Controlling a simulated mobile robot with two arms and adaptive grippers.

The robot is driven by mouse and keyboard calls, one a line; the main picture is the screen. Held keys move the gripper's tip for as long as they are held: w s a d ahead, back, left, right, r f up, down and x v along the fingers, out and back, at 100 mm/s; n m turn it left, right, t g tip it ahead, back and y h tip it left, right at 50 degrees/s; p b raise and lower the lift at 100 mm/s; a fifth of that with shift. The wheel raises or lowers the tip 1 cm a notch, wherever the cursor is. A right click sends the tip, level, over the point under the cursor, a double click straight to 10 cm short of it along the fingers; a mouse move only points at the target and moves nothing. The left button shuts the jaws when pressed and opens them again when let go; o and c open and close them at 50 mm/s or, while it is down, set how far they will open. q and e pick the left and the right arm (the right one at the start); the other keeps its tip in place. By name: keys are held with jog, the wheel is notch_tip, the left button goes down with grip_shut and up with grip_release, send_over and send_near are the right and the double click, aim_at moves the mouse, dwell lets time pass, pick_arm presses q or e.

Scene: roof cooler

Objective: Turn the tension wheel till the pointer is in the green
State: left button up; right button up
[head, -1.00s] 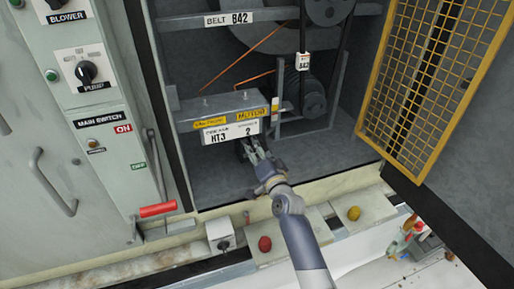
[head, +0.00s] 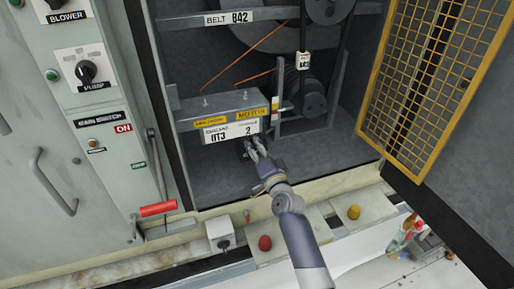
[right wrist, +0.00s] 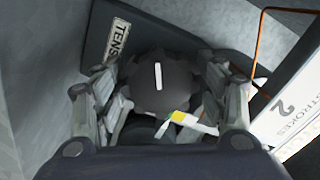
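The tension wheel (right wrist: 160,85) is a dark, ridged round knob with a white mark. In the right wrist view it sits between the fingers of my right gripper (right wrist: 165,105), which appear to press on its two sides. A dark plate (right wrist: 112,45) beside it reads "TENS", the rest hidden. In the head view my right gripper (head: 253,148) reaches under the motor box (head: 222,118), hiding the wheel. My left gripper is not in view.
The yellow mesh door (head: 425,80) stands open at right. A red-handled lever (head: 158,209) and switch panel (head: 85,70) are at left. Red (head: 264,243) and yellow (head: 353,212) knobs sit on the front ledge. The motor box's edge (right wrist: 300,95) is close to my right fingers.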

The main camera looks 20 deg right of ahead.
dwell(0.3)
jog(key=shift+s, duration=0.3)
jog(key=s, duration=1.1)
jog(key=shift+s+d, duration=0.2)
